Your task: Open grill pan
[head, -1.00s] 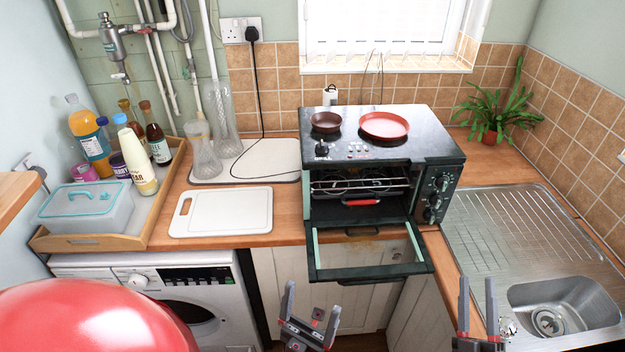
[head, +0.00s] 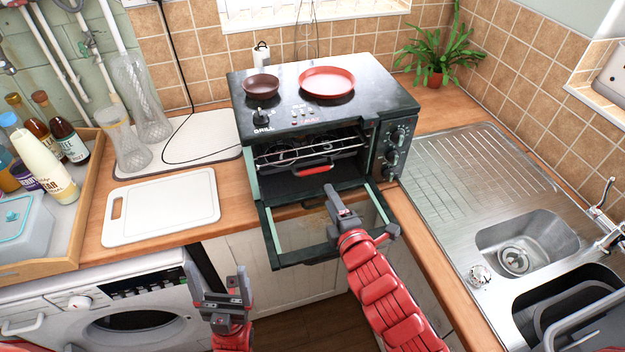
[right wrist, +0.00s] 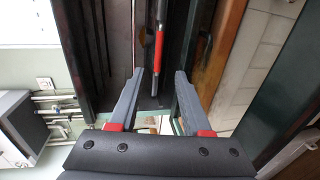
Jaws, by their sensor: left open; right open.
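The small black oven (head: 300,115) stands on the counter with its glass door (head: 322,232) folded down open. Inside, the grill pan's red handle (head: 313,168) faces forward below a wire rack (head: 308,148). My right gripper (head: 361,209) is open and empty over the lowered door, in front of the oven mouth. In the right wrist view the open fingers (right wrist: 159,74) point at the red handle (right wrist: 158,45), which lies ahead between them; I see no grip on it. My left gripper (head: 217,270) is open and empty, low in front of the washing machine.
Two red-brown pans (head: 327,81) sit on the oven top. A white cutting board (head: 162,206) and a tray of bottles (head: 85,190) are left of the oven. A steel sink (head: 520,240) and a plant (head: 437,50) are to the right.

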